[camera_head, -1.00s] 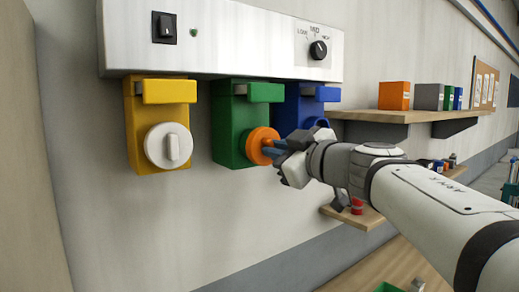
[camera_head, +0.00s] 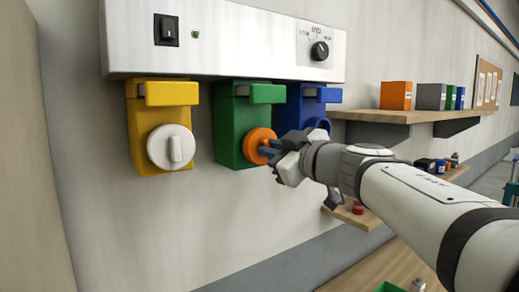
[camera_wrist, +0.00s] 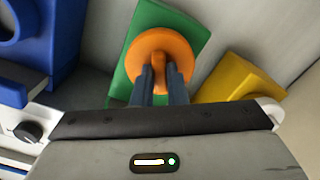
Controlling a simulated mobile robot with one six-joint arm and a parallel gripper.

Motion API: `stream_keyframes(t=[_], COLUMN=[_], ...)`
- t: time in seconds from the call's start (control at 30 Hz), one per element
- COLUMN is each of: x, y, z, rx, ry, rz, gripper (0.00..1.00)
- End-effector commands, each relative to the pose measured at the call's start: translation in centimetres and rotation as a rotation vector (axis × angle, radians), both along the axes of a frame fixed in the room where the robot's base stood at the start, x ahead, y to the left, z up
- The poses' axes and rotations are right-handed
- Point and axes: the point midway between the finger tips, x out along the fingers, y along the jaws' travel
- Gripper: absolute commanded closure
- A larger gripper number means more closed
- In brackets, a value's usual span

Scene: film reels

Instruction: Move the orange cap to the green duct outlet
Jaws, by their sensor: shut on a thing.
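The orange cap (camera_head: 259,145) is at the front face of the green duct outlet (camera_head: 230,122), covering its lower part. My gripper (camera_head: 268,150) is shut on the cap's handle, with its blue fingers on either side. In the wrist view, the orange cap (camera_wrist: 160,58) lies against the green outlet (camera_wrist: 135,75), and my fingers (camera_wrist: 160,82) pinch its raised grip. Whether the cap is fully seated cannot be told. The outlet's opening is hidden behind the cap.
The yellow outlet (camera_head: 144,100) at left carries a white cap (camera_head: 171,147). The blue outlet (camera_head: 297,105) stands close at right, partly behind my gripper. A white panel (camera_head: 240,40) with a switch and dial is above. A wooden shelf (camera_head: 420,116) with boxes is at right.

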Motion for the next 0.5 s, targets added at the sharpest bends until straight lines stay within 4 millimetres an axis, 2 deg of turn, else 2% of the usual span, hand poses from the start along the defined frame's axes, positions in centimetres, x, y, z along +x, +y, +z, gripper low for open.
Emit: stream_keyframes(t=[0.2,0.23,0.5], x=[0.04,0.04,0.05], y=[0.01,0.01,-0.02], z=[0.06,0.07,0.02], rx=[0.001,0.001,0.0], ry=[-0.001,-0.001,0.0], rz=[0.0,0.0,-0.001], gripper=[0.96,0.87,0.65])
